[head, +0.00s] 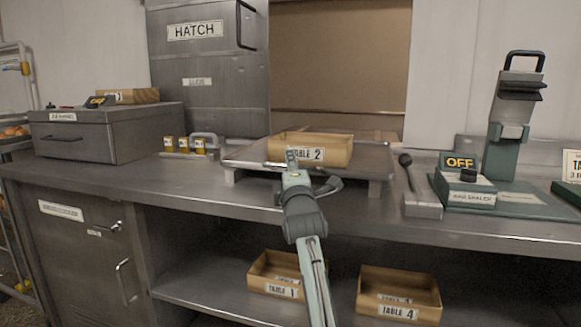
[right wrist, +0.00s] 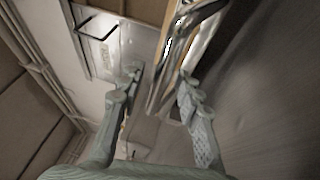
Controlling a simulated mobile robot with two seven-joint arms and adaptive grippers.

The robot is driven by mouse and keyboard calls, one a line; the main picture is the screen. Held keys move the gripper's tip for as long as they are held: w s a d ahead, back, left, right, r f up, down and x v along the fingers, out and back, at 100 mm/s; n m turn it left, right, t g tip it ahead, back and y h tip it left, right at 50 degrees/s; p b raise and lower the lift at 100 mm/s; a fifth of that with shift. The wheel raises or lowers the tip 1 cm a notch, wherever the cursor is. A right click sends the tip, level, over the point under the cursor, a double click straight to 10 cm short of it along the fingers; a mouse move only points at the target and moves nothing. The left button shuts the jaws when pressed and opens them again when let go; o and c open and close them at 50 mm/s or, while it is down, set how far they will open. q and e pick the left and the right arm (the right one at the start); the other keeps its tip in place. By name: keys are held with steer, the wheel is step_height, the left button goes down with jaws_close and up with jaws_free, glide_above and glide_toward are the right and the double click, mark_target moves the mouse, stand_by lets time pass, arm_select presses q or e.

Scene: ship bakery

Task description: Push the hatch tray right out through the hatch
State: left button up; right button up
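The hatch tray (head: 242,158) is a flat grey metal tray on the counter, in front of the open hatch (head: 340,60). A tan box (head: 340,146) labelled TABLE 2 sits on it. My right gripper (head: 300,178) is at the tray's front edge, below the box, and partly covers the box label. In the right wrist view my right gripper's fingers (right wrist: 158,88) stand apart, with a bright metal edge (right wrist: 175,65) between and beyond them. Whether they touch it, I cannot tell. My left gripper is not in view.
A raised grey HATCH panel (head: 205,80) stands left of the opening. Left on the counter are a metal case (head: 100,138) and small brass blocks (head: 183,146). Right are a scoop-like tool (head: 420,205) and a green sealer (head: 508,140). Boxes TABLE 1 (head: 262,268) and TABLE 4 (head: 372,280) lie on the shelf below.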

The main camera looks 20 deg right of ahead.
steer(key=c, duration=0.7)
jaws_close()
steer(key=shift+w, duration=0.1)
